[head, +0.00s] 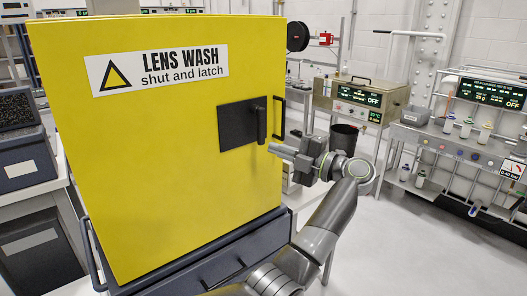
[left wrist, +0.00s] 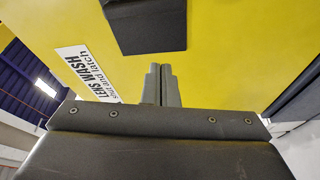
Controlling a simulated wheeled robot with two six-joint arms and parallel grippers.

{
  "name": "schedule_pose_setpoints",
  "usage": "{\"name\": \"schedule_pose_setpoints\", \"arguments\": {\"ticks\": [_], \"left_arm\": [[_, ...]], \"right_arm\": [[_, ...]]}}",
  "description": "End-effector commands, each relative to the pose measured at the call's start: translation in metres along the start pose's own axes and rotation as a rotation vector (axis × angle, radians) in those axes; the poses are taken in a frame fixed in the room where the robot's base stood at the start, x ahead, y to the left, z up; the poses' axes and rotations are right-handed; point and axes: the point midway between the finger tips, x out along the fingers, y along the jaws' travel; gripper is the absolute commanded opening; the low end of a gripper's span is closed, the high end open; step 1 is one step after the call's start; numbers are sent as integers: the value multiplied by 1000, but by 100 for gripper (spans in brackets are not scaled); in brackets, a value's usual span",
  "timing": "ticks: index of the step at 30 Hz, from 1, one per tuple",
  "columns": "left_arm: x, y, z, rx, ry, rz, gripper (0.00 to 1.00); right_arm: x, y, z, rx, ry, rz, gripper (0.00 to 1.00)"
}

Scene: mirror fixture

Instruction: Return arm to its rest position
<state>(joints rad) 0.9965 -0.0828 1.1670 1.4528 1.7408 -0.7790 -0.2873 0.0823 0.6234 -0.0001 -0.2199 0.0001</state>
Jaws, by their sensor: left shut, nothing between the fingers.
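My left gripper (head: 272,149) is at the right edge of the yellow cabinet front, just below and right of the black latch plate. Its two fingers are together and empty; they also show shut in the left wrist view (left wrist: 163,84), pointing at the yellow face. My left arm (head: 325,225) reaches up from the bottom of the head view, bent at the wrist. Whether the fingertips touch the cabinet I cannot tell. My right gripper is not in view.
The yellow cabinet (head: 150,180) reads "LENS WASH shut and latch". Its black latch plate (head: 236,126) carries an upright lever (head: 261,122); a black handle (head: 280,118) is at the edge. Right stand a metal instrument box (head: 357,100) and a bench rack (head: 450,145). Floor at right is clear.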

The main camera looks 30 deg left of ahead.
Motion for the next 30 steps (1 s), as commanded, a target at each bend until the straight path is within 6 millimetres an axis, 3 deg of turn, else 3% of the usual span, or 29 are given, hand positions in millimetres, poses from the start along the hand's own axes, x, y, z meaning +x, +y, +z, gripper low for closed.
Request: {"name": "schedule_pose_setpoints", "arguments": {"ticks": [6,22,26,30], "left_arm": [[-14,1,0,0,-1,0,0],[-13,-2,1,7,1,14,0],[-4,-24,13,57,-6,129,0],[6,-79,41,194,-84,388,0]], "right_arm": [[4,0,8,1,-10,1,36],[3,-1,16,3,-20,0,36],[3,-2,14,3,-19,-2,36],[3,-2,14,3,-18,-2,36]]}}
